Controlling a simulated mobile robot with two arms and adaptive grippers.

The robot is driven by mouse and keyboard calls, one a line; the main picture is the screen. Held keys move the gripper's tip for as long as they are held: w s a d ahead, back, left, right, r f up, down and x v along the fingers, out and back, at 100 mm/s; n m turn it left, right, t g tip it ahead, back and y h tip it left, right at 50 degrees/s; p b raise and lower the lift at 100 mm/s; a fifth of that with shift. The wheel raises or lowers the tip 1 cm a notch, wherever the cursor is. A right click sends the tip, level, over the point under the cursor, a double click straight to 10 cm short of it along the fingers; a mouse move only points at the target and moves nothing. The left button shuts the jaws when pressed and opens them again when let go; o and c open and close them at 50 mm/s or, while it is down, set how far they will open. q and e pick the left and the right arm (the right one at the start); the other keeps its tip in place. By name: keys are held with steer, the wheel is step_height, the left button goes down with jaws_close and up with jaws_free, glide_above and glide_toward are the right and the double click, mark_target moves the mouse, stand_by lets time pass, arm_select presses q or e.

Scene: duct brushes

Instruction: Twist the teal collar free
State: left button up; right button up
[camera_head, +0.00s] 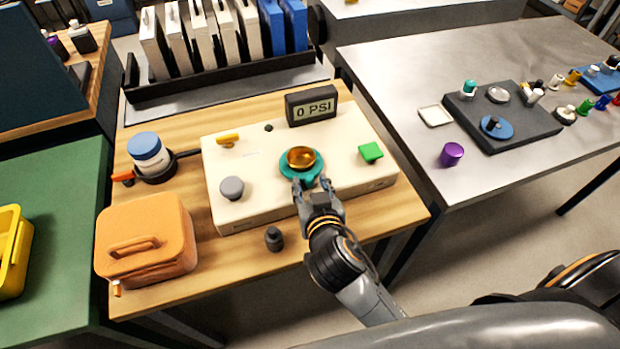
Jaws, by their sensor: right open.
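The teal collar (287,171) is a ring around a gold, bowl-like piece (300,157) on top of a cream box (262,196) on the wooden table. My right gripper (308,184) is at the near edge of the collar, its fingers apart. It hides part of the collar's near rim, and I cannot tell if the fingers touch it. My left gripper does not show.
An orange case (147,240), a blue-lidded jar (148,153) and a small dark weight (274,238) stand nearby.

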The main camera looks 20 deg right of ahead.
steer(key=shift+s, duration=0.1)
jaws_close()
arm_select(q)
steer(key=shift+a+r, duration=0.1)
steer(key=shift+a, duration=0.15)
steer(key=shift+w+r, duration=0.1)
